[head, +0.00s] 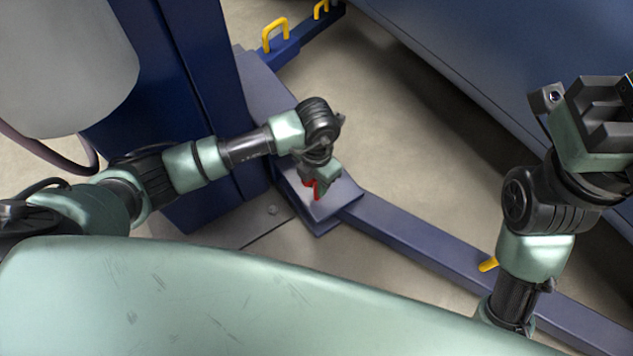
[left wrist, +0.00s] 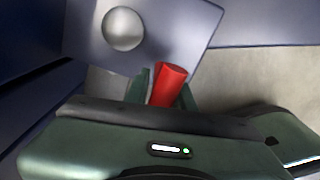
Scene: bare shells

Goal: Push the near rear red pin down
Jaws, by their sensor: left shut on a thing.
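The red pin (head: 311,184) stands at the blue-grey base block of the lift post, mostly covered by my left gripper (head: 318,186) in the head view. In the left wrist view the red pin (left wrist: 170,84) shows between the two green fingers of my left gripper (left wrist: 166,92), which is shut on it. Its rounded top end shows; its lower part is hidden. My right gripper (head: 612,100) is raised at the right of the head view, away from the pin; its finger gap is not clear.
A blue post (head: 185,100) rises behind my left arm. A blue lift arm (head: 420,245) runs from the base block to the lower right, with a yellow handle (head: 488,264). Another yellow handle (head: 274,34) is at the back. A large blue body (head: 520,60) overhangs at right.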

